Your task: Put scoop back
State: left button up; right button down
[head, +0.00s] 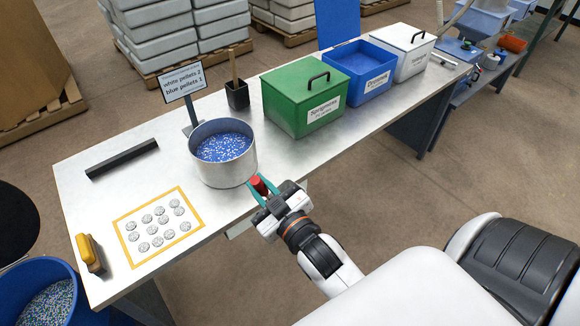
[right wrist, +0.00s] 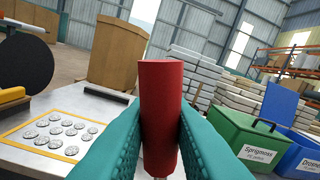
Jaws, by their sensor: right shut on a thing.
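My right gripper (head: 263,190) is shut on a red cylindrical handle, the scoop's handle (right wrist: 161,110), which stands roughly upright between its teal fingers. Only the handle and a bit of thin shaft below it show; the scoop's other end is hidden. The gripper is at the table's near edge, just right of and in front of a round metal pot (head: 224,171) of blue and white pellets. A black square holder (head: 238,98) with a wooden stick in it stands behind the pot. My left gripper is not in view.
A sign (head: 183,83) stands behind the pot. A green lidded box (head: 295,98), an open blue box (head: 362,78) and a white box (head: 408,48) line the table's back. A black bar (head: 122,158), an orange-framed mat (head: 127,249) of discs and a yellow-handled tool (head: 90,252) lie left.

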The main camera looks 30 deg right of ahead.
jog(key=w+d+f+m+h+b, duration=0.1)
jog(key=w+d+h+b, duration=0.1)
jog(key=w+d+b, duration=0.6)
jog(key=w+d+m+h+b, duration=0.1)
jog(key=w+d, duration=0.5)
jog(key=w, duration=0.7)
notch_tip(320, 180, down, 9)
jog(key=shift+a+f+b, duration=0.15)
jog(key=shift+a+b, duration=0.1)
jog(key=shift+b, duration=0.2)
jog(key=shift+s, duration=0.1)
jog(key=c, duration=1.3)
grip_release()
jog(key=shift+f, duration=0.15)
